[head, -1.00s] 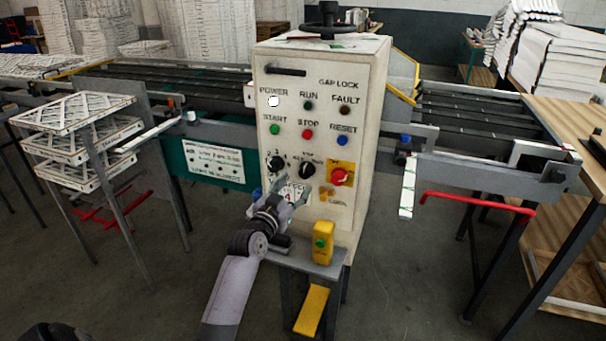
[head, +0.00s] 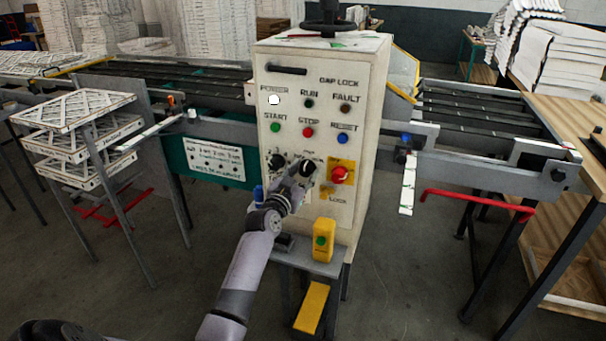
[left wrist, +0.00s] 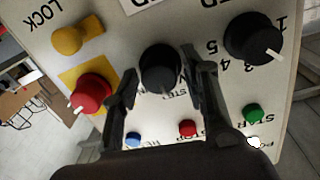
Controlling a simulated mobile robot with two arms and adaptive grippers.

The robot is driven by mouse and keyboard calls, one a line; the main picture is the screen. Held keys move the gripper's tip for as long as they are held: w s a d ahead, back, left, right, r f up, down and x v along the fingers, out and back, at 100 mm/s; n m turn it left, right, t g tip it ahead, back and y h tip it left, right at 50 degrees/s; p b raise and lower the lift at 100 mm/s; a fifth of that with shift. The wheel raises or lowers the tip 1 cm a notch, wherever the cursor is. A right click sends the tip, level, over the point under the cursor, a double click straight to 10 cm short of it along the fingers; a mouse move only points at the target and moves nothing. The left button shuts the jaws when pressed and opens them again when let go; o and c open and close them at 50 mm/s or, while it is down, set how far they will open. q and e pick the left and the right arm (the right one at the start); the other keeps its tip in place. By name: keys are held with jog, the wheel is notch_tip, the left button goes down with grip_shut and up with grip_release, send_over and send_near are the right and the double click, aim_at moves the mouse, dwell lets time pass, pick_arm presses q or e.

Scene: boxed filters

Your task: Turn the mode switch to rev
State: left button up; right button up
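The mode switch is a black rotary knob (head: 307,169) in the middle of the white control panel (head: 365,105). In the left wrist view the knob (left wrist: 158,68) sits between the two fingertips of my left gripper (left wrist: 160,68). In the head view my left gripper (head: 298,172) is at the panel, just left of the knob and partly over it. The fingers are apart, one on each side of the knob; I cannot tell whether they touch it. The knob's pointer is not clear, and its labels are mostly hidden. My right gripper is not in view.
A numbered black selector (head: 277,162) is left of the mode switch. A red knob on yellow (head: 340,175) is to its right. Start, stop and reset buttons (head: 308,132) sit above. A yellow button box (head: 323,241) stands on the shelf below.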

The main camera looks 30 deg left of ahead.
pick_arm(q)
jog(key=c, duration=0.9)
jog(key=shift+n, duration=0.3)
jog(key=n, duration=0.8)
jog(key=shift+p, duration=0.35)
jog(key=shift+n, duration=0.4)
jog(key=o, duration=1.2)
